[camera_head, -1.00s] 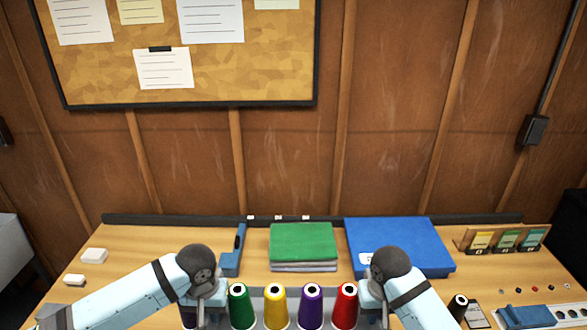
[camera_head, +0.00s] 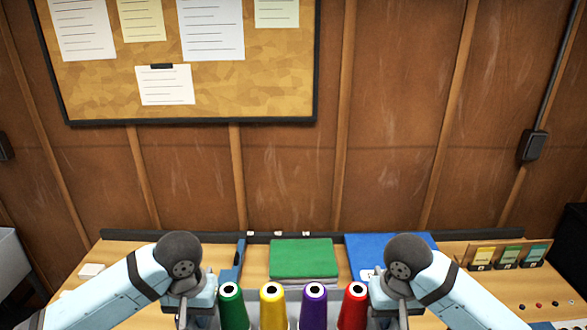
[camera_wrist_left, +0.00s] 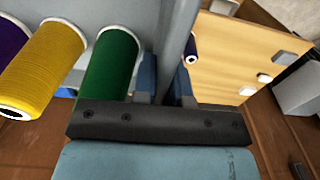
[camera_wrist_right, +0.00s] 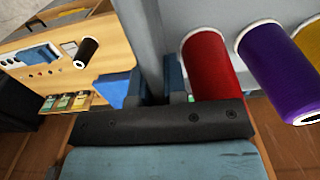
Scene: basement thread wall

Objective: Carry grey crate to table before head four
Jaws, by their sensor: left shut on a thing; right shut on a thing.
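The grey crate (camera_head: 292,297) is at the bottom middle of the head view, holding green (camera_head: 233,308), yellow (camera_head: 273,306), purple (camera_head: 313,306) and red (camera_head: 353,306) thread cones. Most of the crate is hidden or below the picture. My left gripper (camera_wrist_left: 165,85) is shut on one side wall of the crate (camera_wrist_left: 182,30), beside the green cone. My right gripper (camera_wrist_right: 160,90) is shut on the opposite wall, beside the red cone. The wooden table (camera_head: 125,262) lies behind and below the crate.
A dark spool (camera_wrist_right: 86,50) shows in the right wrist view. A wood-panelled wall stands behind.

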